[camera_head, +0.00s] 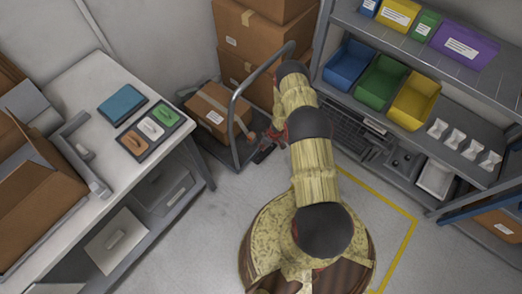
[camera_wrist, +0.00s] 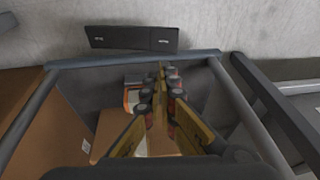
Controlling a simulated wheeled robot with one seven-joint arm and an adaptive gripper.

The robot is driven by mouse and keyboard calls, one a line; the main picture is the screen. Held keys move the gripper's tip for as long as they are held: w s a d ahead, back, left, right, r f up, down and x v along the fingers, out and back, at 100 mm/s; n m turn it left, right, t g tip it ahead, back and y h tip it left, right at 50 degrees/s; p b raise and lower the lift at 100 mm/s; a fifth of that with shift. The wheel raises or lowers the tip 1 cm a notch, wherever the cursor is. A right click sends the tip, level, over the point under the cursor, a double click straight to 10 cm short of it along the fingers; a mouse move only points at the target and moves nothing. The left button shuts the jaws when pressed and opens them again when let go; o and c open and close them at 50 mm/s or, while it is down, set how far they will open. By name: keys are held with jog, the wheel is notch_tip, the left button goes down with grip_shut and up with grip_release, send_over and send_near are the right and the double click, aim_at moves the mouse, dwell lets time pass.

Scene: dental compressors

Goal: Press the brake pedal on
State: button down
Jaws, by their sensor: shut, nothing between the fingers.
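The brake pedal is a dark flat plate with two small pale marks (camera_wrist: 133,38), seen near the top of the wrist view just past the cart's edge bar. In the head view a small dark pedal (camera_head: 263,154) sits at the near end of the cart, on the floor side. My gripper (camera_wrist: 160,75) is shut and empty, its fingers pointing toward the plate and apart from it in the picture; contact cannot be told. In the head view my gripper (camera_head: 271,136) is small and partly hidden by my arm. The cart (camera_head: 224,150) has a grey tubular handle (camera_head: 236,112).
A cardboard box (camera_head: 213,108) rests on the cart. Stacked boxes (camera_head: 250,35) stand behind it. A table (camera_head: 75,140) is at left, and shelves with coloured bins (camera_head: 380,80) are at right. Bare floor with a yellow line (camera_head: 408,235) lies in front.

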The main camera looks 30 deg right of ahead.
jog(key=b, duration=0.4)
send_near(256, 158)
jog(key=x, duration=0.2)
jog(key=w+x, duration=0.1)
jog(key=x, duration=0.2)
jog(key=shift+d, duration=0.2)
jog(key=shift+s+a+f+b, duration=0.15)
jog(key=shift+f+b, duration=0.15)
jog(key=shift+f, duration=0.35)
jog(key=shift+a+p, duration=0.2)
jog(key=shift+p, duration=0.6)
